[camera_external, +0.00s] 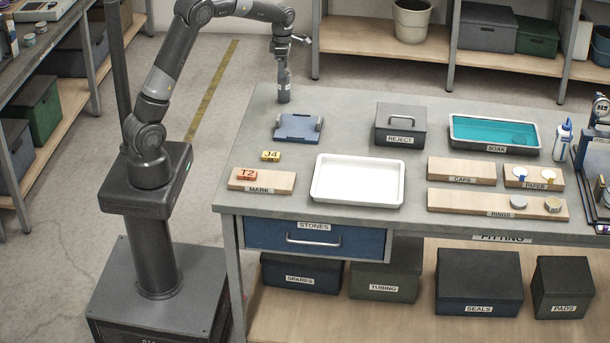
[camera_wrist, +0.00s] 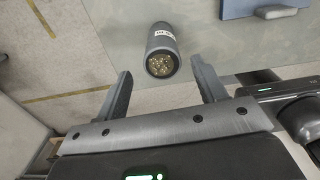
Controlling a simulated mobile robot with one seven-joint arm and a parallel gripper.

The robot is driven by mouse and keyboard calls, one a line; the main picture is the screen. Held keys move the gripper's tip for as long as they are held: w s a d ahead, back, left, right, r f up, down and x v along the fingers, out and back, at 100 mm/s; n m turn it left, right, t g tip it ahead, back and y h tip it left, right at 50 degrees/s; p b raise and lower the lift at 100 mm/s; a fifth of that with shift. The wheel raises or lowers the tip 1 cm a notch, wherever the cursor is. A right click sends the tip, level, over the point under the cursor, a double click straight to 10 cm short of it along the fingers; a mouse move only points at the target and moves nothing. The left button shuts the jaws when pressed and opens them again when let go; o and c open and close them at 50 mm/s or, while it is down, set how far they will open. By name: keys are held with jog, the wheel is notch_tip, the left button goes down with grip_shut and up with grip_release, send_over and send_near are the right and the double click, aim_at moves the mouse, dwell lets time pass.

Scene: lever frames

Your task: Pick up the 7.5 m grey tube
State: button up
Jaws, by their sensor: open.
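The grey tube (camera_wrist: 161,50) stands on the bench in the wrist view. It has a small white label, too small to read surely, and a speckled golden-brown end facing the camera. My gripper (camera_wrist: 161,70) is open, with one finger to the left and one to the right of the tube's near end. No finger visibly touches it. In the external view the grey tube (camera_external: 284,92) is upright at the bench's back left, just below my gripper (camera_external: 283,66); their boundary is hard to make out.
A blue-grey stand (camera_external: 298,128) lies just in front of the tube. Yellow J4 (camera_external: 271,156) and orange T2 (camera_external: 246,174) blocks, a white tray (camera_external: 358,182) and a REJECT box (camera_external: 401,124) are on the bench (camera_external: 345,110). The bench's left edge is close to the tube.

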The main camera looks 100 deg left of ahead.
aim_at(287, 97)
notch_tip(287, 97, down, 8)
jog(key=shift+w+d+r, duration=0.15)
dwell(0.3)
jog(key=c, duration=1.2)
